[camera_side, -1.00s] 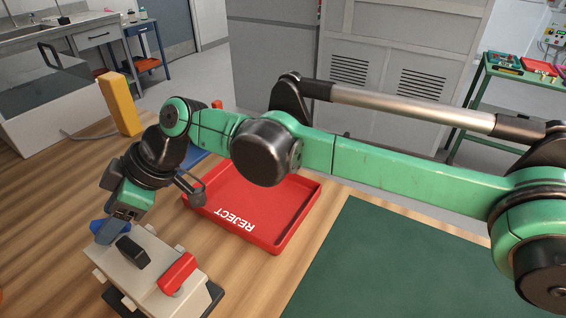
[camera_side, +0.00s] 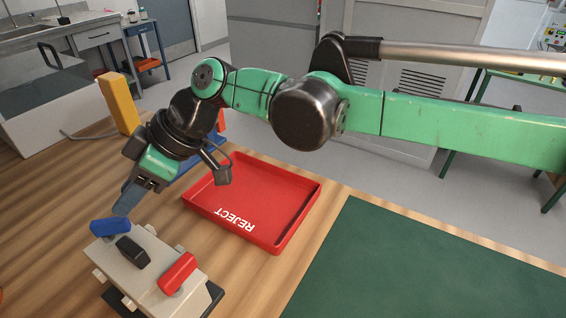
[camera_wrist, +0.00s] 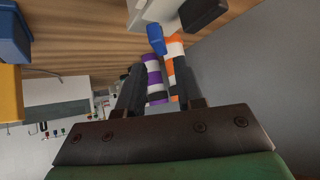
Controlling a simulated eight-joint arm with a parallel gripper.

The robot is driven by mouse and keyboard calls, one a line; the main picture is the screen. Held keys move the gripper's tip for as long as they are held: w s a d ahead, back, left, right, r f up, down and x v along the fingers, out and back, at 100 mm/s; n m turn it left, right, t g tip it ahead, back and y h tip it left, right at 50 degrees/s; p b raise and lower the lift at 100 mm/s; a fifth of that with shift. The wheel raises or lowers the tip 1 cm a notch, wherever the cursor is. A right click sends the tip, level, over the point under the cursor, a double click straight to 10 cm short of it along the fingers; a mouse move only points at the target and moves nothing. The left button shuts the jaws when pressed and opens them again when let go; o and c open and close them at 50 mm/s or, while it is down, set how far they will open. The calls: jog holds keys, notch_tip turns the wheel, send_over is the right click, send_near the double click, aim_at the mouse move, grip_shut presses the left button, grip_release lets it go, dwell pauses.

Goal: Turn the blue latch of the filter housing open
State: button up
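The filter housing (camera_side: 143,282) is a pale box at the lower left of the side view. A blue latch (camera_side: 110,227), a black latch (camera_side: 132,252) and a red latch (camera_side: 177,273) sit on its top. The blue latch lies nearly across the picture, at a different angle from the black and red ones. My gripper (camera_side: 125,204) is just above the blue latch and looks clear of it. In the wrist view, my gripper's dark fingers (camera_wrist: 158,78) stand apart with nothing held. The blue latch (camera_wrist: 155,38) shows beyond the fingertips.
A red REJECT tray (camera_side: 283,238) lies right of the housing, with a green mat (camera_side: 400,265) beyond it. A yellow block (camera_side: 120,103) stands behind. Purple-striped (camera_wrist: 154,80) and orange-striped (camera_wrist: 174,50) objects show past the fingers in the wrist view.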

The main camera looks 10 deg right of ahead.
aim_at(108, 221)
jog(key=m, duration=0.5)
jog(key=shift+f+y, duration=0.3)
jog(key=m, duration=0.3)
jog(key=shift+a+f+m+y, duration=0.1)
jog(key=shift+f+m+y, duration=0.05)
jog(key=shift+m+y, duration=0.2)
jog(key=m, duration=0.6)
jog(key=shift+f+y, duration=0.2)
jog(key=shift+y, duration=0.05)
jog(key=m, duration=0.3)
jog(key=shift+f, duration=0.1)
jog(key=m+y, duration=0.1)
jog(key=m, duration=0.4)
jog(key=shift+f, duration=0.15)
jog(key=m, duration=0.6)
jog(key=m+y, duration=0.1)
jog(key=shift+d+f+m, duration=0.15)
jog(key=shift+d+m, duration=0.1)
jog(key=m, duration=0.4)
jog(key=shift+d+f, duration=0.1)
jog(key=shift+a+f+m+y, duration=0.15)
jog(key=shift+a+m+y, duration=0.15)
jog(key=shift+a, duration=0.05)
jog(key=shift+x, duration=2.4)
